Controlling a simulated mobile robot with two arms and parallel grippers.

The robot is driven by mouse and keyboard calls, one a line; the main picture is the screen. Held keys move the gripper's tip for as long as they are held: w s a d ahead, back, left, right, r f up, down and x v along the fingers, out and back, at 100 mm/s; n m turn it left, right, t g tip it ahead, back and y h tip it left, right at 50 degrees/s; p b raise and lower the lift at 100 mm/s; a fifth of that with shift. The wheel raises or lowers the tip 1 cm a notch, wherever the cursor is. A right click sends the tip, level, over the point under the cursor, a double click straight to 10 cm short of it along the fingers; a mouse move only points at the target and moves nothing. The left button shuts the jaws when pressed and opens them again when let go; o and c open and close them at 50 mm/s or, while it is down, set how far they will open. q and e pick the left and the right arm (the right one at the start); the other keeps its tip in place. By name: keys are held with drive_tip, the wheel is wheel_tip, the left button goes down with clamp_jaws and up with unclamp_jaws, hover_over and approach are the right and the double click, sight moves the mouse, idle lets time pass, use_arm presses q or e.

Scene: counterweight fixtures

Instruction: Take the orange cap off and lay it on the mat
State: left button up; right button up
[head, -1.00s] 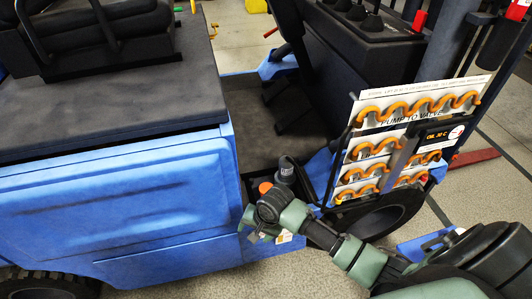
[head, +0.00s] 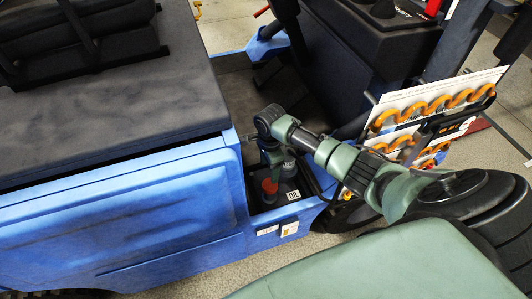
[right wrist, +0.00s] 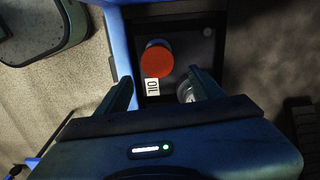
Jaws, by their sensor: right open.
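The orange cap (head: 269,187) sits upright in a dark recess of the blue vehicle body, beside an "OIL" label (head: 293,195). It shows in the right wrist view as a round orange-red top (right wrist: 157,60). My right gripper (head: 271,165) points down over the recess and partly hides the cap. In the right wrist view its fingers (right wrist: 160,78) are spread and empty, with the cap between and beyond their tips. A grey cap (head: 288,167) stands close behind the orange one. I cannot pick out the mat for sure. My left gripper is not in view.
The blue body (head: 120,225) with a dark flat top (head: 110,105) fills the left. A board with orange wavy hoses (head: 440,95) stands to the right, close to my right arm. The recess wall (head: 232,185) closes the left side near the cap.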

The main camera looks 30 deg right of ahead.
sight(270, 185)
drive_tip(key=shift+s+f+b, duration=0.35)
drive_tip(key=shift+b, duration=0.25)
wheel_tip(270, 185, down, 5)
drive_tip(key=b, duration=0.5)
drive_tip(key=shift+b, duration=0.35)
drive_tip(key=shift+f+b, duration=0.65)
drive_tip(key=shift+f, duration=1.3)
drive_tip(key=shift+r+p, duration=0.1)
drive_tip(key=shift+p, duration=0.45)
drive_tip(key=c, duration=1.4)
